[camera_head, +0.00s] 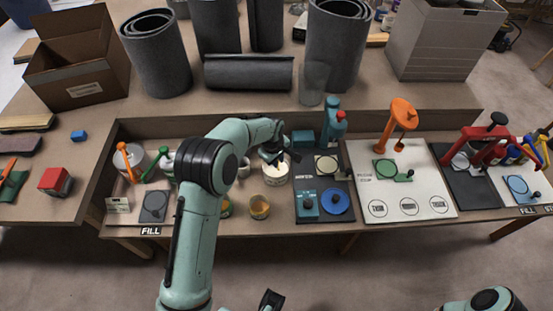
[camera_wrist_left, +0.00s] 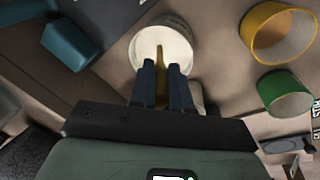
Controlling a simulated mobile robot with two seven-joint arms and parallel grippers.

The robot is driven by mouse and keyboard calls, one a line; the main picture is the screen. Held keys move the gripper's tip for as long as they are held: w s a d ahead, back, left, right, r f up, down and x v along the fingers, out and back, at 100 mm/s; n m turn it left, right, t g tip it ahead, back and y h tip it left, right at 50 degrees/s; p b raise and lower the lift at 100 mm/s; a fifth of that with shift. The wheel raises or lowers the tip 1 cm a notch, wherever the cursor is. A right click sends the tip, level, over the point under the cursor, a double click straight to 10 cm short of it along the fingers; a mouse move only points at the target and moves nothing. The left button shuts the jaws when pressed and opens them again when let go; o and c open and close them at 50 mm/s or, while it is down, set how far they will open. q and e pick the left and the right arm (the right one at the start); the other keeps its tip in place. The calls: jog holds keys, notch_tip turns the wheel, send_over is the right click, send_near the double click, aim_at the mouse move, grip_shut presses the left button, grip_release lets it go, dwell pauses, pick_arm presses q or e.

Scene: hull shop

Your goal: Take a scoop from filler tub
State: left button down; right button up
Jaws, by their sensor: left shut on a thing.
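My left gripper (camera_head: 277,157) reaches over a round tub with pale cream contents (camera_head: 276,174), which I take to be the filler tub. In the left wrist view my left gripper (camera_wrist_left: 161,72) is shut on a thin brass-coloured tool (camera_wrist_left: 160,88). The tool's tip points at the pale contents of the tub (camera_wrist_left: 176,27). I cannot tell whether the tip touches them. The fingers hide much of the tool. My right gripper is not clearly in view.
A dark board (camera_head: 310,176) with blue items lies to the right. Cans with orange and green tools (camera_head: 130,158) stand left. Grey rolls (camera_head: 248,72) fill the back.

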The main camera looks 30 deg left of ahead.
pick_arm(q)
jog(key=shift+r+p, duration=1.65)
jog(key=shift+r, duration=1.15)
jog(key=shift+r+p, duration=1.3)
jog(key=shift+r, duration=1.1)
pick_arm(e)
notch_tip(320, 180, up, 7)
jog(key=w, duration=0.2)
jog(key=shift+w+f, duration=0.2)
jog(key=shift+w, duration=0.15)
